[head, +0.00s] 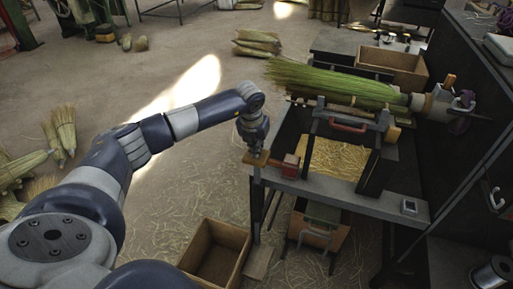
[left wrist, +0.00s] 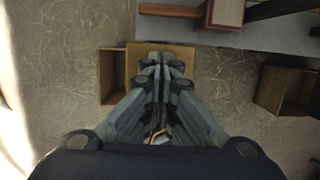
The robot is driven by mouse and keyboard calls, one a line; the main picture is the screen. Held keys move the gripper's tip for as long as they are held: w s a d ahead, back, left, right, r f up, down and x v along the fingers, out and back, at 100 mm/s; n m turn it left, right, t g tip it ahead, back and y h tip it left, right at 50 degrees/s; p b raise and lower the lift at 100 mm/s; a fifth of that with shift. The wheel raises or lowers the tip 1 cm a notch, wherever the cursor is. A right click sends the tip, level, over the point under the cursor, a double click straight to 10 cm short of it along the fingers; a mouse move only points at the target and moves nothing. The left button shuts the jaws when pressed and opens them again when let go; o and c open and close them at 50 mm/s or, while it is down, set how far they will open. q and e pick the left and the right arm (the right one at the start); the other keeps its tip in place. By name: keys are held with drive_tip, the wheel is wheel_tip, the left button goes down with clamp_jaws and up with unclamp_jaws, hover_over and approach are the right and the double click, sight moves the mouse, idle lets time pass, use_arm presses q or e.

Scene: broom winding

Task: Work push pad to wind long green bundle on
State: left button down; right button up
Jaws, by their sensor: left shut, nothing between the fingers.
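The long green bundle (head: 325,82) lies across the top of the bench, its right end in a grey metal holder (head: 436,102). I cannot tell whether the fingertips touch the plate. My right gripper is not in view.
A frame with a red handle (head: 348,125) stands before the bundle. An open wooden box (head: 217,252) is on the floor below. Loose brooms (head: 63,130) lie at left.

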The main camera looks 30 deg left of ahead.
use_arm(q)
drive_tip(key=shift+s+f+b, duration=0.2)
drive_tip(key=shift+f+b, duration=2.5)
drive_tip(key=shift+f, duration=1.35)
wheel_tip(320, 180, up, 10)
drive_tip(key=p, duration=0.6)
drive_tip(key=shift+w+f, duration=0.1)
drive_tip(key=shift+w, duration=0.05)
